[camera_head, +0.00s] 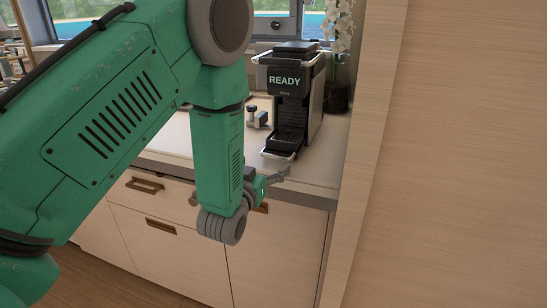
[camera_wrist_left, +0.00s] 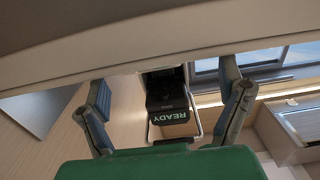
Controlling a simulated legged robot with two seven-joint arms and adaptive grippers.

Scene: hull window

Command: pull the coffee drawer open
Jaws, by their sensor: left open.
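A pale wood drawer front (camera_head: 281,214) sits under the counter below the coffee machine. It looks closed. Its brown handle (camera_head: 261,207) is partly hidden behind my left gripper. My left gripper (camera_head: 281,175) is near the counter's front edge, just above and in front of this drawer, and is apart from the handle as far as I can see. In the left wrist view its two fingers (camera_wrist_left: 163,78) are spread wide with nothing gripped between them. No drawer handle is clear in that view. My right gripper is not in view.
The coffee machine (camera_head: 292,100) reading READY stands on the counter (camera_head: 170,139); it shows upside down in the wrist view (camera_wrist_left: 168,97). Other brown handles (camera_head: 145,185) are to the left. A tall wood panel (camera_head: 460,160) closes off the right. White flowers (camera_head: 339,25) stand behind the machine.

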